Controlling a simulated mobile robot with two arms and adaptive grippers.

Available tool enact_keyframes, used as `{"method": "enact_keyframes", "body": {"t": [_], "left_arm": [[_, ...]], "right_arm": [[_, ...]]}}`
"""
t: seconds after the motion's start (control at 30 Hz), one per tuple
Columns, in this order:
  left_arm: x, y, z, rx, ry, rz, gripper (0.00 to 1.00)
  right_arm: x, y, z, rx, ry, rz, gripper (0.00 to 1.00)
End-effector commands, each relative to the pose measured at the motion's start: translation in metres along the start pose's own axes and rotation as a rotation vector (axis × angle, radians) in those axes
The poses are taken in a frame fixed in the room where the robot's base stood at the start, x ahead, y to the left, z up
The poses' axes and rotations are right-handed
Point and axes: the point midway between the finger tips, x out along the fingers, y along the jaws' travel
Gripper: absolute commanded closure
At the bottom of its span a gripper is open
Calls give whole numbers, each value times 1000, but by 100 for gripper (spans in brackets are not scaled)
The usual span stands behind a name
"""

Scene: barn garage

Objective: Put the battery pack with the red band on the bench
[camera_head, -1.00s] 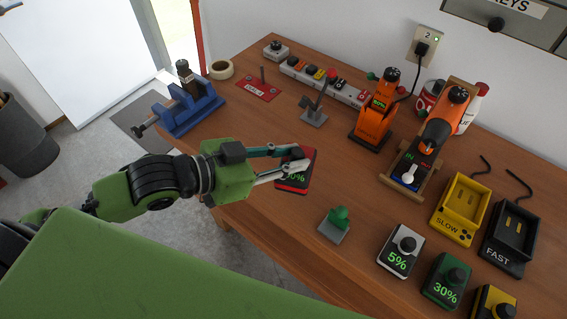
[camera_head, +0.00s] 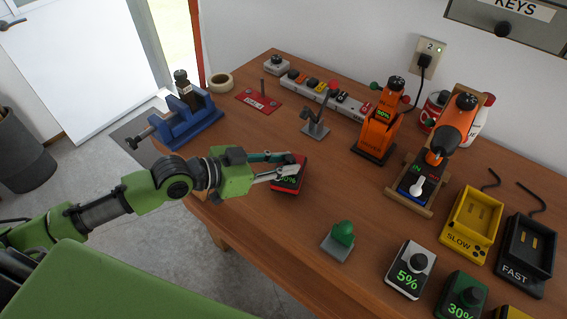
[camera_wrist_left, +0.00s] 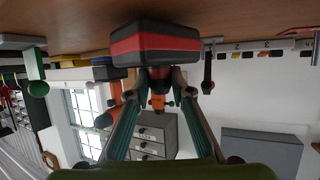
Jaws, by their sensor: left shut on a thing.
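My right gripper is not in view.
A green-knobbed piece (camera_head: 342,236) stands right of the pack. A white 5% pack (camera_head: 408,270), green 30% pack (camera_head: 462,298), yellow SLOW charger (camera_head: 472,225) and black FAST charger (camera_head: 525,255) stand at right. A blue vise (camera_head: 190,118) is at left. Bench around the pack is clear.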

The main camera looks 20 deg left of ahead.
Motion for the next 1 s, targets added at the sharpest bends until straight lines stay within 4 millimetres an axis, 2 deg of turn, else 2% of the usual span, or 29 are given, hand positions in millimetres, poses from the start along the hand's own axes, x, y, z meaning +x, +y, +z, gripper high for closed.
{"method": "enact_keyframes", "body": {"t": [0.07, 0.43, 0.47, 0.5, 0.87, 1.0], "left_arm": [[2, 0, 4, -1, 5, -1, 100], [5, 0, 10, 3, 6, -2, 100], [5, 0, 11, 2, 3, -1, 74], [4, 0, 10, 2, 3, -1, 64], [4, 0, 9, 2, 2, -1, 62], [-4, -2, 11, 3, 0, -4, 62]], "right_arm": [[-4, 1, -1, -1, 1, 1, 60], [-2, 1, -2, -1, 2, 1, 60], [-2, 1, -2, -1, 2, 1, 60], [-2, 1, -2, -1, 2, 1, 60], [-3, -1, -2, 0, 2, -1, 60], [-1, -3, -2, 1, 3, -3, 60]]}}
